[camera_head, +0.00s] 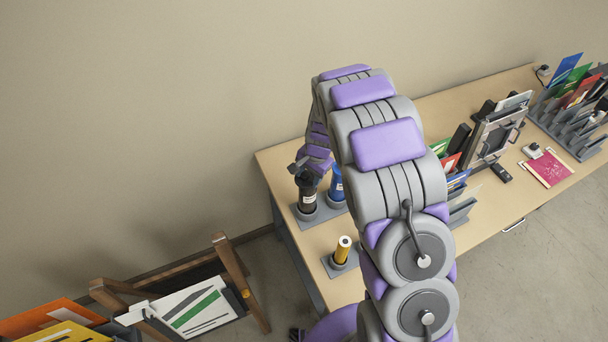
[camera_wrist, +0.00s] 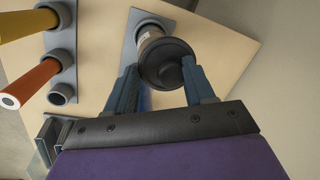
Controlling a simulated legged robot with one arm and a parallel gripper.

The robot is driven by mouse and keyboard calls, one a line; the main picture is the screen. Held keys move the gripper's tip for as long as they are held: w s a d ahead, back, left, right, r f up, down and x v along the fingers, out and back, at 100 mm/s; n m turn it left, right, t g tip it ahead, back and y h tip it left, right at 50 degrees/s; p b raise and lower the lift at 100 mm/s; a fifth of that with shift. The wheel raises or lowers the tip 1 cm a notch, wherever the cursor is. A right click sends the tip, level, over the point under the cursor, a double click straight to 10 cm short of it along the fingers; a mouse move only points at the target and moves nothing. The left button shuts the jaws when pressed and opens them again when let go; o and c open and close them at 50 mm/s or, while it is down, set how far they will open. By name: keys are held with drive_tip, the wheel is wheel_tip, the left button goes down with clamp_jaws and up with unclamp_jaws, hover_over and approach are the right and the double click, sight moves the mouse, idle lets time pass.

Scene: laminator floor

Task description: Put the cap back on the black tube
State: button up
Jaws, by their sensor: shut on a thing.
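The black tube stands upright in a grey holder at the table's left end in the head view (camera_head: 307,198). It has a pale label, which also shows beyond the cap in the wrist view (camera_wrist: 149,34). The round black cap (camera_wrist: 168,62) is between the two blue-grey fingers of my gripper (camera_wrist: 160,70), which is shut on it. The cap is over the tube's top end and hides it. I cannot tell whether it is fully seated or slightly tilted. In the head view my gripper (camera_head: 310,163) is right above the tube.
A blue tube (camera_head: 337,184) stands close beside the black one. A yellow tube (camera_head: 342,250) stands nearer the front; the wrist view also shows an orange tube (camera_wrist: 32,82) and an empty holder (camera_wrist: 62,93). A laminator (camera_head: 492,135) and racks of folders are further right.

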drive_tip(key=shift+d+r, duration=0.1)
drive_tip(key=shift+d, duration=0.65)
drive_tip(key=shift+a+f, duration=0.2)
drive_tip(key=shift+a, duration=1.85)
drive_tip(key=shift+d+r, duration=0.15)
drive_tip(key=shift+d, duration=1.25)
drive_tip(key=shift+a+f, duration=0.2)
drive_tip(key=shift+a, duration=0.95)
drive_tip(key=shift+d, duration=1.75)
